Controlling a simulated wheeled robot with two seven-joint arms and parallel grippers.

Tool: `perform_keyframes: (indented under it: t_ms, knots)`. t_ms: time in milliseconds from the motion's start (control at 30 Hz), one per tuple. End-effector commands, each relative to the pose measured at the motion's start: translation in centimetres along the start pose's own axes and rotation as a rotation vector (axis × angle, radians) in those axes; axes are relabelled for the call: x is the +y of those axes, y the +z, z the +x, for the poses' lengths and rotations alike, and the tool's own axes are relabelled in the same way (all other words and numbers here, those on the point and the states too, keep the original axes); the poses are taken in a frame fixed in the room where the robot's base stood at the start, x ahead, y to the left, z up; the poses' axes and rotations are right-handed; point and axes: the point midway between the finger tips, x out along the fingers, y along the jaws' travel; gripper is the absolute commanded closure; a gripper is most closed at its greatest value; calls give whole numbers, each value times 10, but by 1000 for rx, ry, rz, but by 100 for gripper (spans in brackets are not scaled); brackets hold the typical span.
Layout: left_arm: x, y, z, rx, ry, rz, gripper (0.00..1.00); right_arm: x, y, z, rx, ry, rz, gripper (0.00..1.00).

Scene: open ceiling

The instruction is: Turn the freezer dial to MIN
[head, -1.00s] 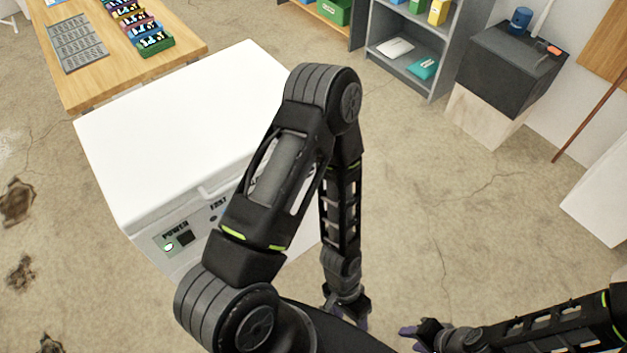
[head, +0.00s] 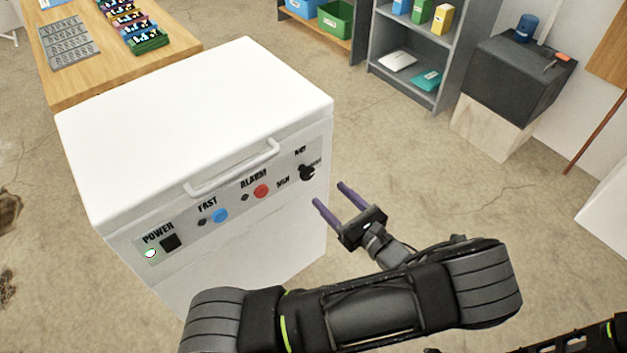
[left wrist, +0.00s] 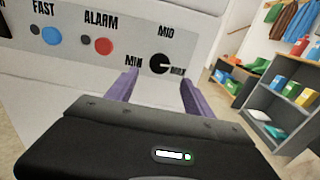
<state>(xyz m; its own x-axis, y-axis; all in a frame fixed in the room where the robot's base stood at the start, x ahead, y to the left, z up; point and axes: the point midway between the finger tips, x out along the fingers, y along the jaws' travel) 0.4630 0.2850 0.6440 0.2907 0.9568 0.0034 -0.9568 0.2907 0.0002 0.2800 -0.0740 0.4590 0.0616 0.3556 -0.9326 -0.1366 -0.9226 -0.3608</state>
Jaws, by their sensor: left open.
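The white chest freezer (head: 190,110) stands at the left of the head view, with a grey control panel on its front. The black freezer dial (head: 307,173) is at the panel's right end, with MIN at its lower left, MID above and MAX at its right. In the left wrist view the dial (left wrist: 159,64) has a light mark that seems to point right, towards MAX. My left gripper (head: 330,194) is open and empty, its purple fingers pointing at the panel just in front of the dial, apparently apart from it. In the left wrist view the dial shows between the fingertips (left wrist: 160,77). My right gripper is out of view.
A red alarm button (head: 261,191), a blue FAST button (head: 221,215) and a black power switch (head: 171,242) sit left of the dial. A lid handle (head: 235,168) sticks out above them.

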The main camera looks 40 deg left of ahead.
Motion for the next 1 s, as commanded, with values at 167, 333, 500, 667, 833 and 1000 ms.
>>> perform_keyframes:
  t_ms: [167,333,500,667,833,1000]
  knots:
    - [1,-1,8,1,2,0,39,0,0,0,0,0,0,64]
    - [2,-1,29,1,4,1,39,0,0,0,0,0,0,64]
    - [2,-1,56,2,5,0,39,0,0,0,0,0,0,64]
    - [2,-2,74,3,4,1,39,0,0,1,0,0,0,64]
    - [1,-1,79,3,2,0,39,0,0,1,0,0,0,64]
    - [1,-1,78,4,2,0,39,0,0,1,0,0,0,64]
